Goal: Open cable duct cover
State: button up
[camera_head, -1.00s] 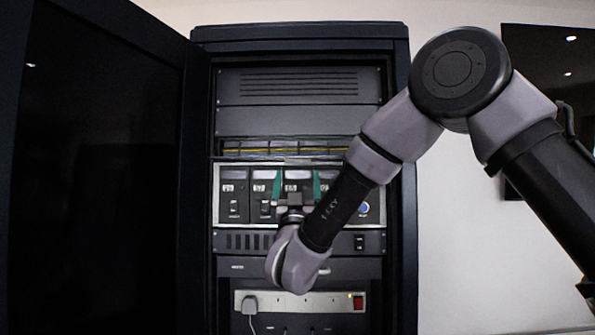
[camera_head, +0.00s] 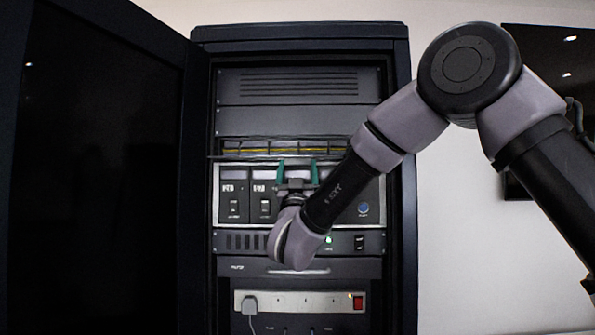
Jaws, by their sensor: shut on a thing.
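The cable duct (camera_head: 240,147) runs across the rack, with yellow cable and dark dividers showing in it. Its cover (camera_head: 228,157) shows as a thin dark bar along the duct's lower edge, seen nearly edge-on, and seems to jut forward past the left rack frame. My gripper (camera_head: 297,164) has green fingertips, one left and one right, pointing up at this bar. It is shut on the cover, near the middle of its length. My forearm hides the right part of the cover, and the exact contact is too small to see.
The open rack door (camera_head: 95,170) stands at the left. Below the duct is an instrument panel (camera_head: 233,205), then a unit with a green light (camera_head: 328,240) and a power strip (camera_head: 300,302) with a plug (camera_head: 249,305). A blank panel (camera_head: 300,120) sits above.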

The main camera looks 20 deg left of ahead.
jog(key=shift+s+d+r+g+h, duration=0.1)
jog(key=shift+s+r+g+h, duration=0.05)
jog(key=shift+r+g, duration=0.35)
jog(key=shift+s+d+r+g+h, duration=0.15)
jog(key=shift+r+g, duration=0.1)
jog(key=shift+g, duration=0.35)
jog(key=shift+s+a+r+g, duration=0.1)
jog(key=shift+r+g, duration=0.2)
jog(key=shift+g, duration=0.4)
jog(key=o, duration=1.1)
jog(key=shift+s, duration=0.1)
jog(key=v, duration=1)
jog(key=shift+s+f, duration=0.15)
jog(key=shift+s, duration=0.15)
